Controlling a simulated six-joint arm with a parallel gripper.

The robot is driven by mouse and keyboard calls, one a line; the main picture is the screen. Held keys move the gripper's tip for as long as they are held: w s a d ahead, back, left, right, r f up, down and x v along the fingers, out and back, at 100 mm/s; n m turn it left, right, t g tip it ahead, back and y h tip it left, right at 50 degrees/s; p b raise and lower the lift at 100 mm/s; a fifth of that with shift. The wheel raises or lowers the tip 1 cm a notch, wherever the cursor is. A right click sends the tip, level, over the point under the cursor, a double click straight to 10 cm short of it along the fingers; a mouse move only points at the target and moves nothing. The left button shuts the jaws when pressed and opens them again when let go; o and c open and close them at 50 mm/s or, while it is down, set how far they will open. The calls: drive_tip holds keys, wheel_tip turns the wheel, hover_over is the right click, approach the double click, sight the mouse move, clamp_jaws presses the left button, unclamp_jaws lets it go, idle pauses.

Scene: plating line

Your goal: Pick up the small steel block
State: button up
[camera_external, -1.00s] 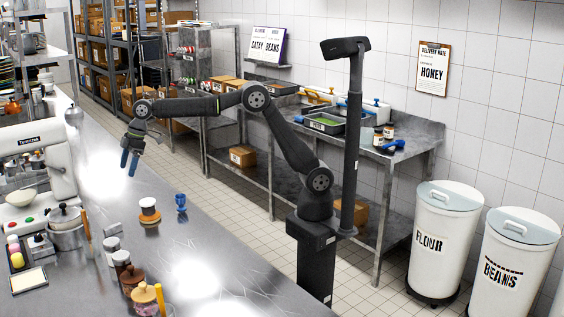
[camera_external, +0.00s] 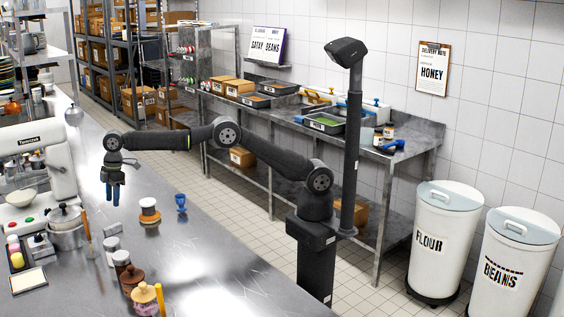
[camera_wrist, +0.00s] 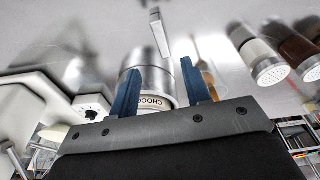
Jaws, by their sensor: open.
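A small steel block (camera_wrist: 158,32), narrow and bright, shows at the top centre of the wrist view, on the steel counter beyond my fingertips. My gripper (camera_external: 112,203) points down above the counter at the left of the external view. In the wrist view its two blue fingers (camera_wrist: 165,85) are apart, with the block ahead of the gap and not between them. A steel canister (camera_wrist: 143,62) lettered "CHOCO" shows behind the fingers. I cannot tell its distance from them.
Shakers (camera_external: 111,246) and jars with wooden lids (camera_external: 145,293) stand along the counter (camera_external: 200,255). A pot (camera_external: 66,222) and a white mixer (camera_external: 42,165) are at the left. A blue cup-shaped item (camera_external: 181,201) stands right of my gripper. The counter's near right is clear.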

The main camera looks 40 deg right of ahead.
sight(113, 226)
drive_tip(key=shift+h, duration=0.4)
drive_tip(key=f, duration=0.2)
drive_tip(key=a+f, duration=0.1)
drive_tip(key=shift+s+a+f, duration=0.15)
drive_tip(key=shift+f, duration=0.25)
drive_tip(key=f, duration=0.5)
drive_tip(key=a+f, duration=0.1)
drive_tip(key=f, duration=0.1)
drive_tip(key=shift+s+f, duration=0.1)
drive_tip(key=shift+f, duration=0.15)
drive_tip(key=shift+c, duration=0.4)
drive_tip(key=shift+r, duration=0.1)
clamp_jaws()
